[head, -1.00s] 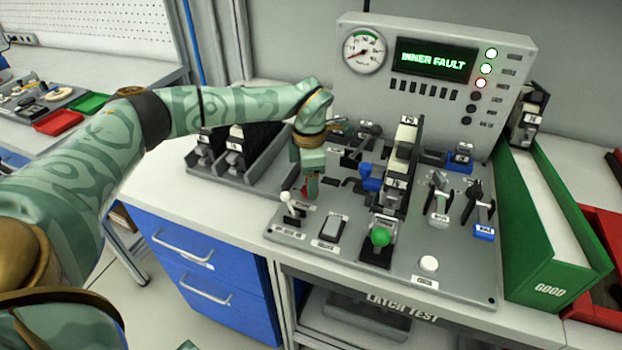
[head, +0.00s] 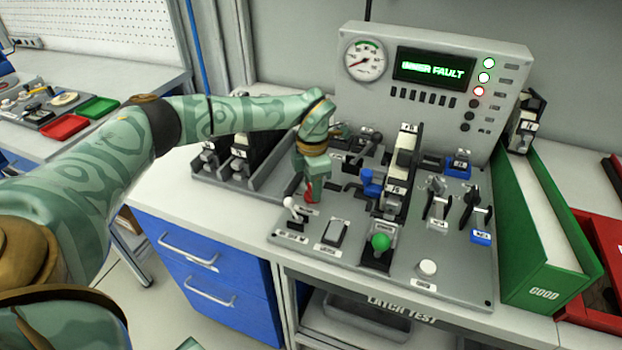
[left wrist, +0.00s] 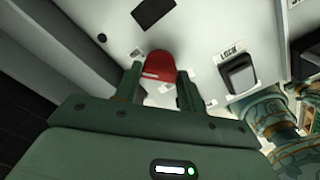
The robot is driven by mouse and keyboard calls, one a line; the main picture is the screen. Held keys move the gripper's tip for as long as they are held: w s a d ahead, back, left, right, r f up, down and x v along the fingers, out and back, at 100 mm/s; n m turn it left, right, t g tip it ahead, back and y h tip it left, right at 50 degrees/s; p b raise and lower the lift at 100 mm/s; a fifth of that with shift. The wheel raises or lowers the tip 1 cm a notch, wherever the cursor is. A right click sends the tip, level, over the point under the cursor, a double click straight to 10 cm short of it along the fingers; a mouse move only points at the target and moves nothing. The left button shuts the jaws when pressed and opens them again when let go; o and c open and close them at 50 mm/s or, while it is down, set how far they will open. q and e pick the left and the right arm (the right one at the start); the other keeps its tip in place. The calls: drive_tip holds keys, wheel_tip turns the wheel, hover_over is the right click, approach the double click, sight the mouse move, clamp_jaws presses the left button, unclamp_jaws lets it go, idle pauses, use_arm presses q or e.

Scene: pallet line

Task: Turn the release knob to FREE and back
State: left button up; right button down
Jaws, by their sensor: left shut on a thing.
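The release knob (left wrist: 159,66) is red with a rounded top and a pale line across it in the left wrist view. It stands on the grey test panel (head: 455,268). My left gripper (head: 310,190) reaches down onto the knob from above. In the left wrist view its two fingers (left wrist: 156,88) are on either side of the knob, shut on it. In the head view only a little red (head: 311,193) shows at the fingertips. The knob's labels cannot be read.
A white-tipped lever (head: 289,203) and a rocker switch (head: 335,232) stand close to the knob. A green-knobbed lever (head: 381,242) and a white button (head: 427,267) are further right. The display (head: 433,68) reads FAULT. A green GOOD bin (head: 535,235) stands at the right.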

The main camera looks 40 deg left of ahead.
use_arm(q)
drive_tip(key=n+p, duration=0.4)
drive_tip(key=shift+r+n, duration=0.3)
drive_tip(key=shift+r, duration=0.05)
drive_tip(key=n+p, duration=0.3)
drive_tip(key=shift+f, duration=0.1)
drive_tip(key=shift+w+f+n+p, duration=0.15)
drive_tip(key=shift+n+p, duration=0.5)
drive_tip(key=shift+n, duration=0.55)
use_arm(e)
wheel_tip(320, 180, up, 9)
drive_tip(key=w, duration=0.2)
drive_tip(key=shift+w+t, duration=0.25)
drive_tip(key=shift+t, duration=0.15)
use_arm(q)
drive_tip(key=o, duration=1)
wheel_tip(320, 180, up, 16)
drive_tip(key=p, duration=0.3)
use_arm(e)
drive_tip(key=r, duration=0.3)
drive_tip(key=shift+w+r, duration=0.1)
drive_tip(key=shift+w, duration=0.25)
